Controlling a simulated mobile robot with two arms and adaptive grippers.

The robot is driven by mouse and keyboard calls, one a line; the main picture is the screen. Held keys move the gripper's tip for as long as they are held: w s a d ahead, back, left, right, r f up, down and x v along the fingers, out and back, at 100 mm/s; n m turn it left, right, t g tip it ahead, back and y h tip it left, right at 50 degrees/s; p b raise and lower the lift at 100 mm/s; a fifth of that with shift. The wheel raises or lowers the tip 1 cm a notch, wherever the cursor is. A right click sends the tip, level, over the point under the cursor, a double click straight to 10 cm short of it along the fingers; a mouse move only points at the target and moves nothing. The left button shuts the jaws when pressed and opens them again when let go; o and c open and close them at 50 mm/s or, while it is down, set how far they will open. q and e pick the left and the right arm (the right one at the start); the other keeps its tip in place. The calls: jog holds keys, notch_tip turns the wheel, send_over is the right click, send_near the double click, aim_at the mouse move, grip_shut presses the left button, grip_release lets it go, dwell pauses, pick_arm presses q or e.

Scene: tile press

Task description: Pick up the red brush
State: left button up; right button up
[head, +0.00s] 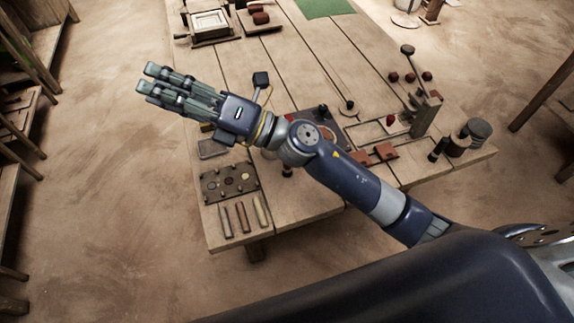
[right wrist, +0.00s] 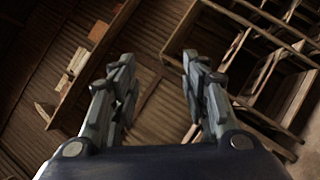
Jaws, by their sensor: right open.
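I cannot pick out the red brush for certain. My right gripper (head: 146,79) is open and empty, held in the air past the table's left edge, well away from these sticks. In the right wrist view my gripper (right wrist: 158,62) shows its two fingers apart with nothing between them. My left gripper is not in view.
The wooden table (head: 325,75) bears a dark plate with small discs (head: 229,181), a framed press (head: 209,22), dark red lumps (head: 260,17), a green mat (head: 325,7) and a lever device (head: 427,115). My right arm hides part of the table. Bare floor lies left.

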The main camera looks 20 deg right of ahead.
jog(key=s+a+f+n+g+h, duration=0.1)
jog(key=s+a+f+n+g, duration=0.35)
jog(key=n+g, duration=0.5)
jog(key=n+h, duration=0.9)
jog(key=h, duration=1)
send_over(287, 164)
jog(key=w+d, duration=0.2)
notch_tip(287, 164, down, 21)
jog(key=shift+g, duration=0.35)
jog(key=f, duration=0.1)
jog(key=a+f+p, duration=0.1)
jog(key=f, duration=0.1)
jog(key=s+f+p, duration=0.1)
jog(key=shift+a+f, duration=0.3)
jog(key=shift+f, duration=0.6)
grip_shut()
